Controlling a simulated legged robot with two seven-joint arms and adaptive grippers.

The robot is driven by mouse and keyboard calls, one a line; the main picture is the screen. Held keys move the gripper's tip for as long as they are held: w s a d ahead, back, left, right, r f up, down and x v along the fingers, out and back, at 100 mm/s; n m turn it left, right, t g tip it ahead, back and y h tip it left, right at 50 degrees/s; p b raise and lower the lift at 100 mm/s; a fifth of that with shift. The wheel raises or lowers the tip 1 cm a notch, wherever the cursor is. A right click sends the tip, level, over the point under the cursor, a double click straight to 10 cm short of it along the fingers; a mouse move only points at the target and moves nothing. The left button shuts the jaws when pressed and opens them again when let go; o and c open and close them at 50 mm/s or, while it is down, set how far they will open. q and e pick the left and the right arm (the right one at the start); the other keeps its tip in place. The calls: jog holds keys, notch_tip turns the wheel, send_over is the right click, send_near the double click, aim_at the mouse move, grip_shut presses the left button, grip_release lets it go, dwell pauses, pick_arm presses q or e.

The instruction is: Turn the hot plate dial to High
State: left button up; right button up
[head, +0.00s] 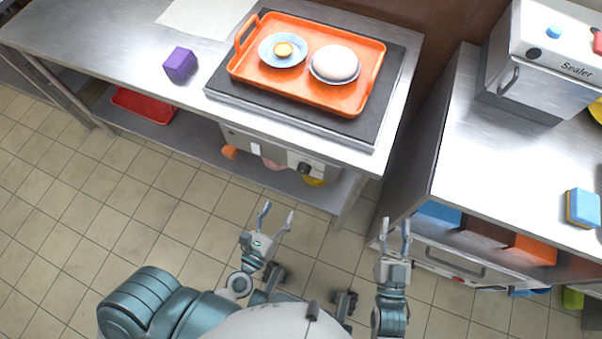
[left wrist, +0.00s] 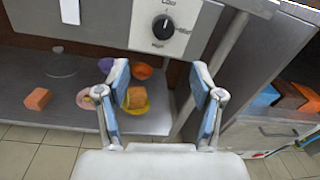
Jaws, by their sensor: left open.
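The hot plate dial (head: 304,168) is a round black knob on the grey front panel below the counter edge. The hot plate (head: 290,112) is a dark flat slab on the counter. My left gripper (head: 276,214) is open and empty, below and in front of the dial; its fingers also show in the left wrist view (left wrist: 160,85). My right gripper (head: 396,229) is open and empty, further right.
An orange tray (head: 312,93) with two dishes sits on the hot plate. A purple block (head: 180,64) is on the counter. A lower shelf (left wrist: 40,115) holds bowls and blocks. A table leg (head: 350,206) and the right-hand cabinet (head: 440,150) flank the area. Tiled floor is open.

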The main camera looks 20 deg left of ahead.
aim_at(302, 172)
pick_arm(q)
jog(key=w+p, duration=0.1)
jog(key=w, duration=0.1)
jog(key=w+d+p, duration=0.1)
jog(key=w, duration=0.2)
jog(key=w+p, duration=0.1)
jog(key=w, duration=0.2)
jog(key=shift+d+r, duration=0.4)
jog(key=w, duration=0.3)
jog(key=w+p, duration=0.1)
jog(key=shift+w+f, duration=0.25)
jog(key=shift+w, duration=0.05)
jog(key=shift+w+a+f, duration=0.1)
jog(key=shift+w+a, duration=0.1)
jog(key=shift+a, duration=0.05)
pick_arm(e)
jog(key=s+d+f+g+h, duration=0.1)
jog(key=s+f+g, duration=0.1)
jog(key=f+g, duration=0.2)
jog(key=s+d+f+g+h, duration=0.1)
jog(key=s+f+g, duration=0.1)
jog(key=f+g, duration=0.3)
jog(key=shift+s+d+f+h, duration=0.25)
jog(key=shift+d+f+h, duration=0.15)
jog(key=shift+f, duration=0.5)
pick_arm(q)
jog(key=shift+d, duration=0.15)
pick_arm(e)
jog(key=shift+d, duration=0.1)
